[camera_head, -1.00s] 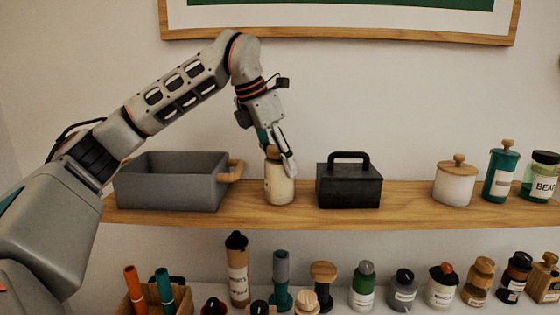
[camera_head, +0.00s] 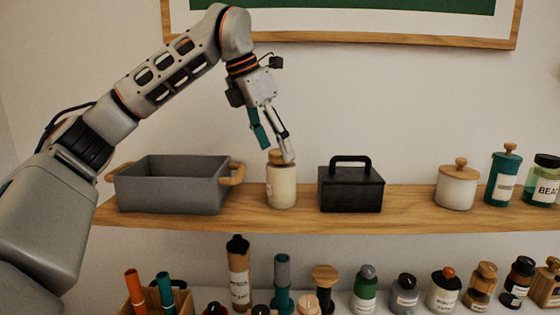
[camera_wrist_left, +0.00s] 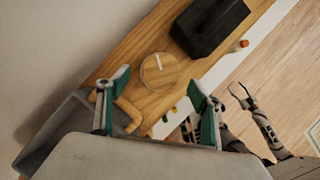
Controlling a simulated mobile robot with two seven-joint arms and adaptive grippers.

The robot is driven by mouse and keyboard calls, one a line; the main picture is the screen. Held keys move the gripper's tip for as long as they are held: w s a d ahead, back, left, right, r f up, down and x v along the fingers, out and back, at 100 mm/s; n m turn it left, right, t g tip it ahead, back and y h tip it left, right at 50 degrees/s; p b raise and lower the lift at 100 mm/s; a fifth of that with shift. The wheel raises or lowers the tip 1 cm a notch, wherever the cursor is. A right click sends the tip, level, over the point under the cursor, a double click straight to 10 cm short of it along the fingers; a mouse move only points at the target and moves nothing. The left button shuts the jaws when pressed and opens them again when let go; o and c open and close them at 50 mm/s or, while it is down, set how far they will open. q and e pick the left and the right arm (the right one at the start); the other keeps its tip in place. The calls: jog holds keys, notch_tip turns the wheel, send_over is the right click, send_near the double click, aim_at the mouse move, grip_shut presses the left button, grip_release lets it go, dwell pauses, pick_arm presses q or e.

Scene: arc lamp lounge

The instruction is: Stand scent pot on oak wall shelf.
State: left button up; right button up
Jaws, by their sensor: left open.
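The scent pot (camera_head: 282,186), a cream jar with a wooden lid, stands upright on the oak wall shelf (camera_head: 240,211). It is between a grey bin and a black box. My left gripper (camera_head: 276,149) is open and empty just above the pot, its fingers apart from the body of the jar. In the left wrist view the pot's round lid (camera_wrist_left: 160,71) shows between the spread fingertips. My right gripper (camera_wrist_left: 241,96) shows small at the right of the left wrist view, its fingers apart and empty.
The grey bin (camera_head: 172,186) with wooden handles stands left of the pot and the black box (camera_head: 350,189) close on its right. A white lidded jar (camera_head: 456,188) and a teal canister (camera_head: 502,178) stand farther right. Several bottles line a lower level. Shelf between black box and white jar is clear.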

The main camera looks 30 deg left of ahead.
pick_arm(q)
jog(key=v, duration=0.6)
jog(key=shift+r, duration=0.2)
jog(key=shift+s, duration=0.1)
